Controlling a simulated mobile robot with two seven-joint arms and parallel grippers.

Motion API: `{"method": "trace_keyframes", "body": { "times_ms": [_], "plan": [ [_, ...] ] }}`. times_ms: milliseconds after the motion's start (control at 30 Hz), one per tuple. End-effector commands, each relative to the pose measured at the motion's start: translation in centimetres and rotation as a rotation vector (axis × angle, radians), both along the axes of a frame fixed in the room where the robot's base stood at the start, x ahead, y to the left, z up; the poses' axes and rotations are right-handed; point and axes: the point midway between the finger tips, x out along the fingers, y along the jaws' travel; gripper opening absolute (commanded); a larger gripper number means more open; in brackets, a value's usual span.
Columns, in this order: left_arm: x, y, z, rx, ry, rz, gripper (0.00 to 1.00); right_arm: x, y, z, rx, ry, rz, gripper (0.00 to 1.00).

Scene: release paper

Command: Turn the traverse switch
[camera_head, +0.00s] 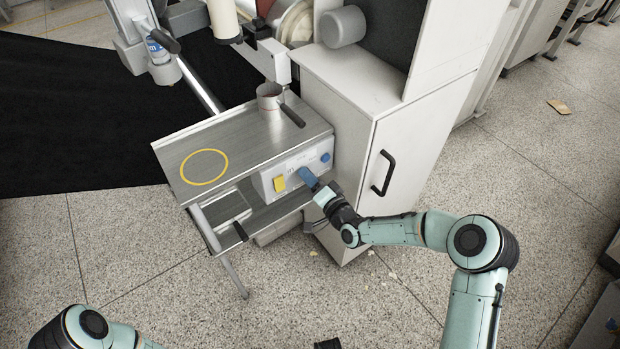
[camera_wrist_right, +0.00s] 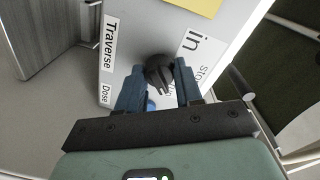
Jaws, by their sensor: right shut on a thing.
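The traverse switch is a black rotary knob (camera_wrist_right: 158,72) on a light panel, beside the labels "Traverse", "in" and "stop" in the right wrist view. My right gripper (camera_wrist_right: 161,80) is shut on the knob, one blue finger on each side. In the head view my right gripper (camera_head: 308,178) is at the front of the control box (camera_head: 290,166) under the metal shelf, and it covers the knob there.
A yellow piece (camera_head: 280,184) and a blue button (camera_head: 325,157) are on the box front. A white cabinet (camera_head: 345,150) with a black handle stands to the right.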

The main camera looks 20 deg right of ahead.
Motion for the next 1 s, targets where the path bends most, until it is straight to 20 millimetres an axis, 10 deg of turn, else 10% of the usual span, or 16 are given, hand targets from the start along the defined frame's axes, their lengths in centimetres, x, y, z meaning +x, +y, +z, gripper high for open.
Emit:
{"method": "trace_keyframes", "body": {
  "times_ms": [633,667,733,1000],
  "plan": [
    [-0.03,-0.02,0.01,0.0,0.001,0.0,0.0,-0.04,-0.02,-0.11,0.049,0.021,0.0,0.05],
    [-0.03,-0.02,0.01,0.0,0.001,0.0,0.0,-0.04,-0.02,-0.11,0.049,0.021,0.0,0.42],
    [-0.03,-0.02,0.01,0.0,0.001,0.0,0.0,-0.04,-0.02,-0.11,0.049,0.021,0.0,0.61],
    [-0.05,-0.03,0.02,0.0,0.001,0.0,0.0,-0.05,-0.02,-0.04,0.048,0.018,0.0,0.61]
  ]
}}
